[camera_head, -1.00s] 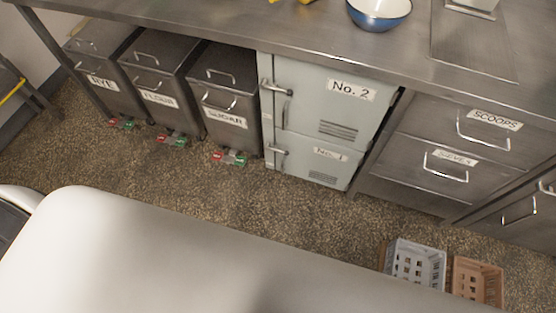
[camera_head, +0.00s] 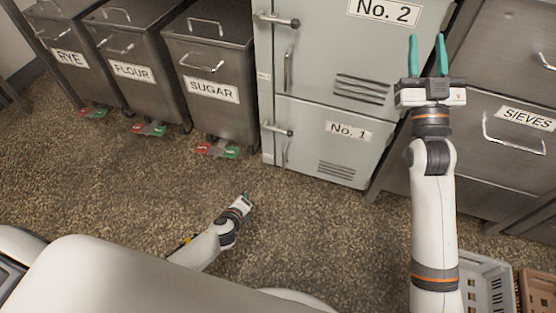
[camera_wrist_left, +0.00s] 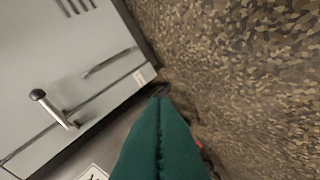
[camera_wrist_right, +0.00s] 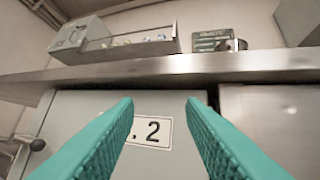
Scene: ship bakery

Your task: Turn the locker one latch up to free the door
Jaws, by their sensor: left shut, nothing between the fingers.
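The grey locker one door (camera_head: 312,148), marked No. 1, is the lower door and looks closed. Its latch (camera_head: 278,129) lies roughly level, its knob pointing right. The latch also shows in the left wrist view (camera_wrist_left: 52,108), left of my fingers and apart from them. My left gripper (camera_head: 243,203) is low over the floor, in front of the lockers and below the latch; its green fingers (camera_wrist_left: 160,110) are shut and empty. My right gripper (camera_head: 427,48) is open and empty, raised at the right edge of the No. 2 door (camera_head: 335,45).
The No. 2 latch (camera_head: 280,19) sits above, with the same form. The sugar bin (camera_head: 212,75) stands just left of the lockers, its pedals near the floor. Drawers (camera_head: 505,150) and a grey crate (camera_head: 487,285) are at the right. The floor before the lockers is clear.

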